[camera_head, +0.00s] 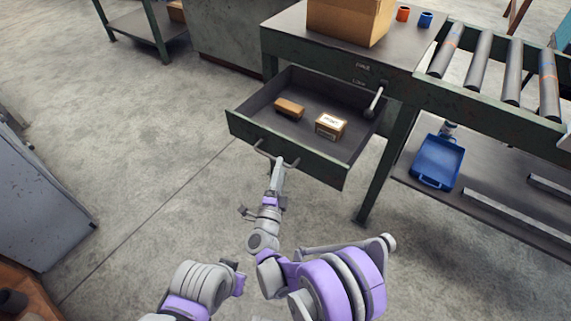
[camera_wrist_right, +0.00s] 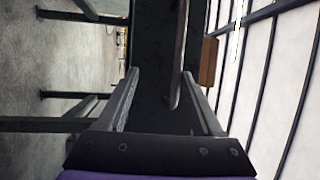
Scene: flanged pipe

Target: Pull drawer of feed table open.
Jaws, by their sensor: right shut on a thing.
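The feed table (camera_head: 290,32) has a grey top and a dark green frame. Its drawer (camera_head: 240,127) is pulled well out toward me, with its inside showing. A brown block (camera_head: 289,108) and a small labelled carton (camera_head: 331,125) lie in it. My right gripper (camera_head: 277,166) is at the drawer front, shut on the drawer handle (camera_head: 292,163). In the right wrist view the handle bar (camera_wrist_right: 179,55) runs between the two fingers (camera_wrist_right: 163,100). The fingertips partly hide the handle in the head view.
A large cardboard box (camera_head: 348,20), an orange cup (camera_head: 403,14) and a blue cup (camera_head: 425,19) stand on the table. A roller conveyor (camera_head: 478,62) adjoins at right, above a shelf with a blue tray (camera_head: 438,161). Grey cabinet (camera_head: 40,185) at left. Floor left of the drawer is clear.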

